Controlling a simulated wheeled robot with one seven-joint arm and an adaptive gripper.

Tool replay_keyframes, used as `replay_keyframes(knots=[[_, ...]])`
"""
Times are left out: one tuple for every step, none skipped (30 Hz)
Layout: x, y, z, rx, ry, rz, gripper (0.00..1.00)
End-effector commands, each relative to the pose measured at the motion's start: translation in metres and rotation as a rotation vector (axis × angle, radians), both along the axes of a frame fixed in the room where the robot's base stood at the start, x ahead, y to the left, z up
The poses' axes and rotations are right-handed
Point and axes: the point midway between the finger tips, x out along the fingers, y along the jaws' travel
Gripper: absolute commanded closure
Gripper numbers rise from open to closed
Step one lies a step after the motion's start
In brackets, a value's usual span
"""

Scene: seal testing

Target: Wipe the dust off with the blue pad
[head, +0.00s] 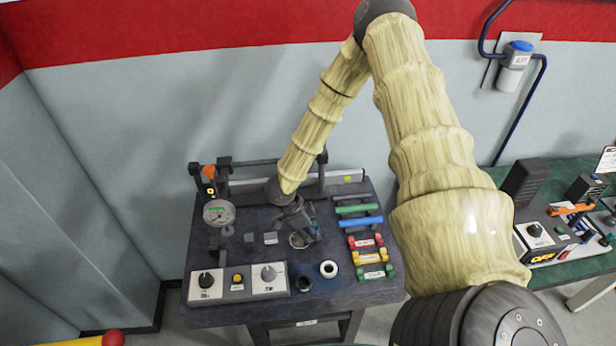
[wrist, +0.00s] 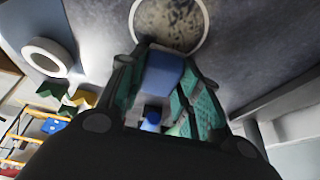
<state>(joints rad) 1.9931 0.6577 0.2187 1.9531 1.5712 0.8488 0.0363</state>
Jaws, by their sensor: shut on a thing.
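My gripper (head: 304,231) is over the middle of the dark bench top, pointing down. In the wrist view its green-lined fingers (wrist: 157,68) are shut on the blue pad (wrist: 163,74). A round, speckled, dusty-looking disc (wrist: 172,20) with a pale rim lies just beyond the pad. In the head view the disc (head: 297,241) is partly hidden by the fingers. I cannot tell whether the pad touches the bench or the disc's edge.
A control box (head: 238,283) with knobs stands at the bench front. A white ring (head: 329,269) lies right of it. Green, blue, red and yellow handled pieces (head: 369,256) line the right side. A rail (head: 335,180) spans the back.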

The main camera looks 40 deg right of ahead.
Motion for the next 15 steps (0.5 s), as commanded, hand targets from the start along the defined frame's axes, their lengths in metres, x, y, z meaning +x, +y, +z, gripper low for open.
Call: replay_keyframes(knots=[[-0.001, 0.0, -0.003, 0.0, 0.001, 0.0, 0.93], [-0.001, 0.0, -0.003, 0.0, 0.001, 0.0, 0.93], [-0.001, 0.0, -0.003, 0.0, 0.001, 0.0, 0.93], [0.0, 0.001, -0.003, 0.0, 0.002, -0.001, 0.93], [0.0, 0.002, -0.003, 0.0, 0.002, 0.0, 0.93], [0.001, 0.003, -0.003, 0.0, 0.002, 0.0, 0.93], [0.001, 0.005, -0.004, 0.0, 0.002, 0.0, 0.93], [0.002, 0.006, -0.004, 0.001, 0.003, 0.001, 0.93], [0.004, 0.009, -0.004, 0.001, 0.003, 0.001, 0.93], [0.005, 0.011, -0.004, 0.002, 0.003, 0.002, 0.93], [0.006, 0.013, -0.004, 0.002, 0.003, 0.002, 0.93], [0.008, 0.016, -0.004, 0.002, 0.002, 0.002, 0.93], [0.009, 0.018, -0.004, 0.003, 0.002, 0.003, 0.93], [0.01, 0.02, -0.004, 0.003, 0.002, 0.003, 0.93], [0.012, 0.022, -0.004, 0.004, 0.001, 0.003, 0.93]])
